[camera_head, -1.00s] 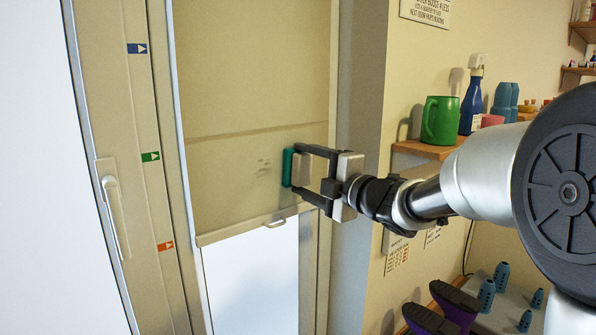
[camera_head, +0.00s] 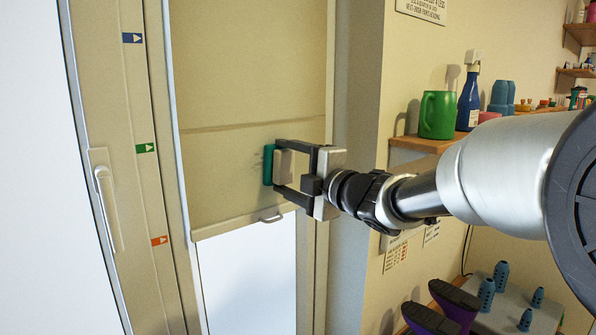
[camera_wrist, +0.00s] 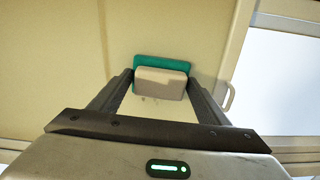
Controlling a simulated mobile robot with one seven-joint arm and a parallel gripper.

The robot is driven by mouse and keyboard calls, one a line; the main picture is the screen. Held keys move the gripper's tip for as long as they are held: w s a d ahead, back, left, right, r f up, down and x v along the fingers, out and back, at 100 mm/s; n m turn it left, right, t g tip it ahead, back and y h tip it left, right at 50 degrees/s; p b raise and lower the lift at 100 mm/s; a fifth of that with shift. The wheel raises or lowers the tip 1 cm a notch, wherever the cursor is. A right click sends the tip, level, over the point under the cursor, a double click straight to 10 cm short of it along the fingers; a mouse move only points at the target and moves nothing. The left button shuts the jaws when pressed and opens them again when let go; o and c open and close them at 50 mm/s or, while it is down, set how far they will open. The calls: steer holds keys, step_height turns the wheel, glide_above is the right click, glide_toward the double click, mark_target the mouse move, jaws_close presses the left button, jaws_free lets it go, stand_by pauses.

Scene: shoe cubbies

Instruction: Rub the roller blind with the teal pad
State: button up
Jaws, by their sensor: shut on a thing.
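The teal pad (camera_head: 268,165) has a pale block-shaped back (camera_head: 284,166). My gripper (camera_head: 279,165) is shut on this back, with the pad's teal face turned toward the blind. The roller blind (camera_head: 240,80) is beige and hangs partway down the window, with a bottom bar and a small pull handle (camera_head: 271,216). The pad is at the lower part of the blind, over a faint grey mark there. In the wrist view the pad (camera_wrist: 160,62) lies between the two fingers in front of the blind (camera_wrist: 60,60). I cannot tell for certain whether it touches.
A window handle (camera_head: 107,205) and coloured arrow stickers are on the frame at left. A shelf at right holds a green jug (camera_head: 437,115) and a blue bottle (camera_head: 469,100).

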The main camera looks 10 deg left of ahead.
steer(key=shift+s+a+b, duration=0.65)
steer(key=shift+s+a, duration=0.2)
steer(key=shift+s, duration=0.25)
steer(key=shift+s+a, duration=1.25)
steer(key=shift+v, duration=3)
steer(key=shift+d, duration=0.1)
steer(key=shift+v, duration=1.45)
